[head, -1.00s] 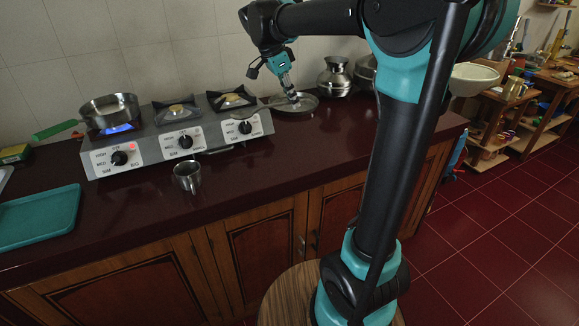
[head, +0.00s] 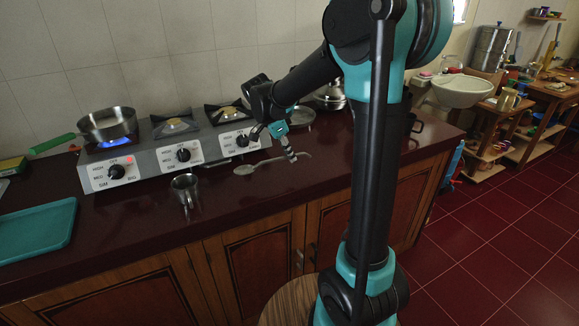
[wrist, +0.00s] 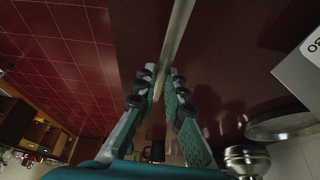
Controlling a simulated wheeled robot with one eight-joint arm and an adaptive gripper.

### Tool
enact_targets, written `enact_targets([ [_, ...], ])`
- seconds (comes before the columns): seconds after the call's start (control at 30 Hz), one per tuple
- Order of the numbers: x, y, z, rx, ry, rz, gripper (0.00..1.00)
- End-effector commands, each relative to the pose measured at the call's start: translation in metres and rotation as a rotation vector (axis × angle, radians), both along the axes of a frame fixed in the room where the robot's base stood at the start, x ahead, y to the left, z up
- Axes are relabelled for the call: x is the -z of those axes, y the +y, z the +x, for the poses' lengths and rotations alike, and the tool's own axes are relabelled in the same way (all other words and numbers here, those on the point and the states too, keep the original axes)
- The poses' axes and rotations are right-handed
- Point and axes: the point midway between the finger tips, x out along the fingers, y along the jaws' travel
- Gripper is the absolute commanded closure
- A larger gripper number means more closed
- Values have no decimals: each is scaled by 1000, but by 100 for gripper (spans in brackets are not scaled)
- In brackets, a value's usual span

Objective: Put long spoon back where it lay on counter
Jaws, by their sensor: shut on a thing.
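The long spoon (head: 268,162) is a thin metal one with its bowl (head: 244,170) to the left and a hooked handle end to the right. My gripper (head: 291,156) is shut on its handle. In the wrist view the spoon (wrist: 178,28) runs between the two fingers (wrist: 164,82) and on past the top edge. The spoon appears to be over the dark red counter (head: 235,205), in front of the right side of the stove. I cannot tell its exact height above the counter.
A three-burner stove (head: 165,155) stands at the wall, with a pan (head: 108,125) over a lit flame. A round metal plate (head: 301,116) and metal pots (head: 330,97) are behind my gripper. A teal tray (head: 38,235) lies at left.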

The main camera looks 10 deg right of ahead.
Motion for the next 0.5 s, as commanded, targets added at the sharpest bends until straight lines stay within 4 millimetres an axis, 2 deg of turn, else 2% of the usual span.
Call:
enact_targets([
  [0.17,14,0,1,0,0,0,100],
  [0.4,45,0,0,0,0,0,100],
  [0.5,49,0,0,0,0,0,100],
])
